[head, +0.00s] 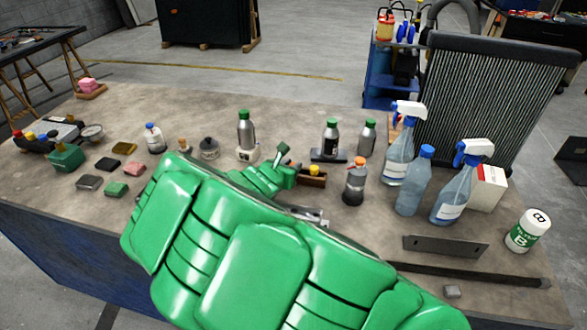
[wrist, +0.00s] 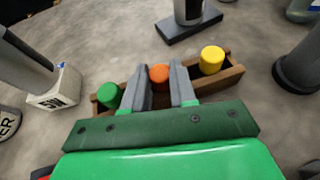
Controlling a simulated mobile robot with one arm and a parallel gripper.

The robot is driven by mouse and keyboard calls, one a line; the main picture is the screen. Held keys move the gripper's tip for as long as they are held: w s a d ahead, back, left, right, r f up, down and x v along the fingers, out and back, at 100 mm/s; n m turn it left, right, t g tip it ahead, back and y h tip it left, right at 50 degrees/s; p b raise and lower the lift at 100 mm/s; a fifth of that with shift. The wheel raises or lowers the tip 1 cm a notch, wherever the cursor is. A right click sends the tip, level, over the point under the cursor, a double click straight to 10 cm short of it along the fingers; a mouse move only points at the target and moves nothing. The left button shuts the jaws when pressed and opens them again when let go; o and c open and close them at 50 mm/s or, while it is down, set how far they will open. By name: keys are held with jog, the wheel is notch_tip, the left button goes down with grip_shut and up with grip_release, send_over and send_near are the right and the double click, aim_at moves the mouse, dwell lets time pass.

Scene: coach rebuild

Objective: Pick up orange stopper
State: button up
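The orange stopper (wrist: 160,77) stands in a small wooden tray (wrist: 237,78), between a green stopper (wrist: 108,95) on the left and a yellow stopper (wrist: 211,60) on the right. My gripper (wrist: 161,72) has its two grey fingers on either side of the orange stopper, and they appear to touch it. Its lower part is hidden by the fingers and tray wall. In the head view my gripper (head: 284,165) reaches over the tray (head: 313,181); the yellow stopper (head: 314,170) shows there, while my arm hides the orange one.
Grey green-capped bottles (head: 246,130) stand behind, and an orange-capped bottle (head: 355,183) stands right of the tray. Spray bottles (head: 398,155) and a radiator (head: 497,110) are farther right. Small coloured blocks (head: 116,189) lie at left.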

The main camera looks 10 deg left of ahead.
grip_shut()
jog(key=shift+r, duration=0.15)
